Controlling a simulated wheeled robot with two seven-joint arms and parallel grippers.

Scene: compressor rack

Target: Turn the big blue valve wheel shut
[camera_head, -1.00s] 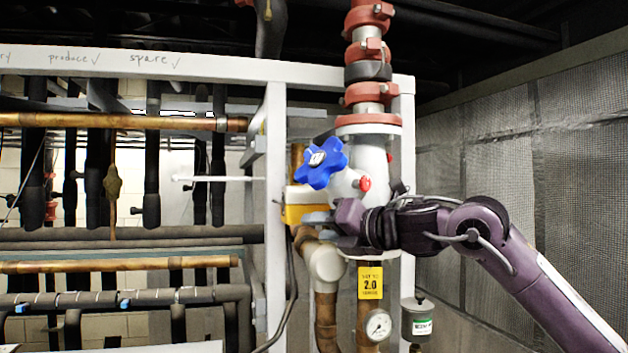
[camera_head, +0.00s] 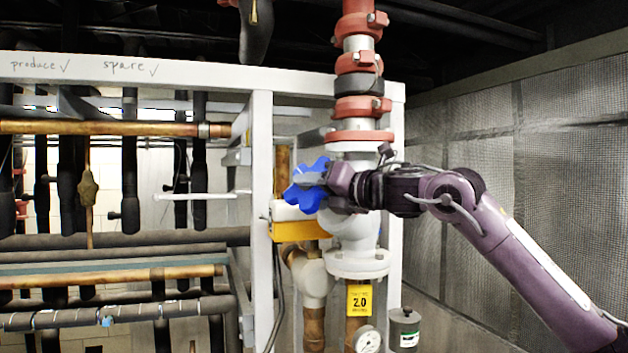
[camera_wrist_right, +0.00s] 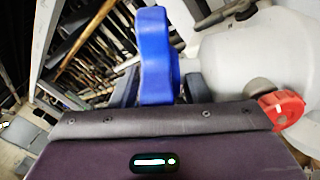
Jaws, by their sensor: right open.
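The big blue valve wheel (camera_head: 306,190) is on the white valve body (camera_head: 350,232) at the middle of the head view. My right gripper (camera_head: 326,184) is open at the wheel and covers its right part. In the right wrist view the wheel (camera_wrist_right: 156,55) stands edge-on between the two dark fingers, with one finger on each side. I cannot tell whether the fingers touch it. My left gripper is not in view.
A red knob (camera_wrist_right: 283,107) sits close to my right gripper in the wrist view. A yellow box (camera_head: 298,231) is below the wheel. A white frame post (camera_head: 262,220) and copper pipes (camera_head: 110,128) stand to the left. A mesh wall (camera_head: 500,170) is at the right.

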